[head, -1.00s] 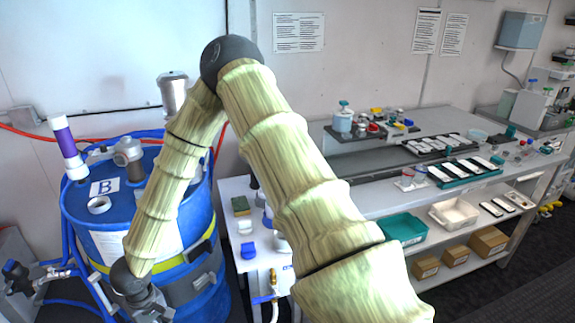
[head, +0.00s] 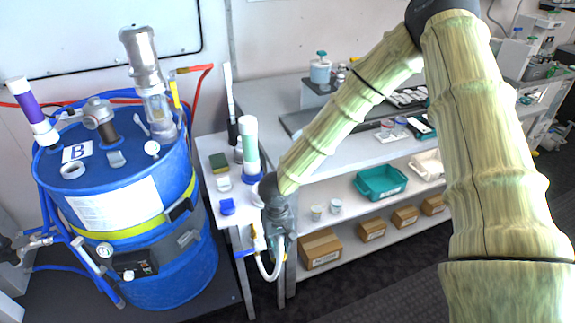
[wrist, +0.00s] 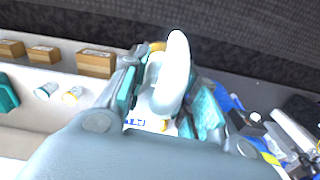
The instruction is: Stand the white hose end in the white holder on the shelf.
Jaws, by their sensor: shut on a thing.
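The white hose (head: 266,272) hangs in a loop beside the side table's front leg, near a brass fitting. In the wrist view its white curved end (wrist: 173,72) stands between the pads of my gripper (wrist: 170,98). My gripper (head: 280,240) is shut on it, in front of the side table. Two small whitish cups, a left one (head: 316,212) and a right one (head: 336,206), stand on the lower shelf (head: 348,221) to the right of my gripper. They also show in the wrist view, left (wrist: 46,90) and right (wrist: 72,95). I cannot tell which is the holder.
The blue drum (head: 130,215) is at the left. The side table (head: 215,160) carries a sponge and bottles. The shelf's front is open.

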